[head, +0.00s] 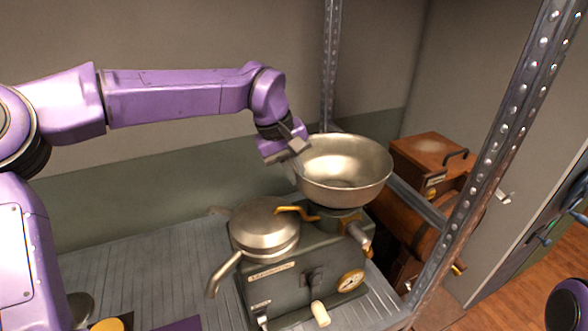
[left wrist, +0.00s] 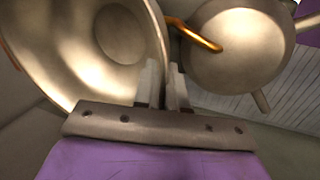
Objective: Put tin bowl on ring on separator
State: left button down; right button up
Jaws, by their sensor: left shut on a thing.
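The tin bowl (head: 343,172) is a wide metal bowl, open side up, at the right part of the separator. My left gripper (head: 298,150) is shut on the bowl's left rim. In the left wrist view the bowl (left wrist: 80,45) fills the upper left, with its wall at the gripper's fingers (left wrist: 162,88). The separator (head: 300,280) is a dark grey machine on a ribbed metal shelf. The bowl's underside is just over its right-hand top part (head: 342,220). The ring is hidden under the bowl, so I cannot tell whether they touch. My right gripper is not in view.
A round metal lidded pot with a spout (head: 264,228) stands on the separator's left side, with a brass lever (head: 296,211) beside it. A metal shelf post (head: 490,150) and wooden boxes (head: 430,160) stand at the right. The ribbed shelf (head: 170,270) is mostly clear at the left.

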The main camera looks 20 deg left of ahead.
pick_arm(q)
jog(key=shift+s+f, duration=0.2)
jog(key=shift+f, duration=0.1)
jog(key=c, duration=1.2)
grip_release()
jog(key=shift+c, duration=0.2)
jog(key=shift+o, duration=0.7)
jog(key=shift+w+f, duration=0.1)
jog(key=shift+w, duration=0.1)
jog(key=b+v, duration=0.1)
jog(key=v, duration=0.9)
jog(key=shift+r, duration=0.35)
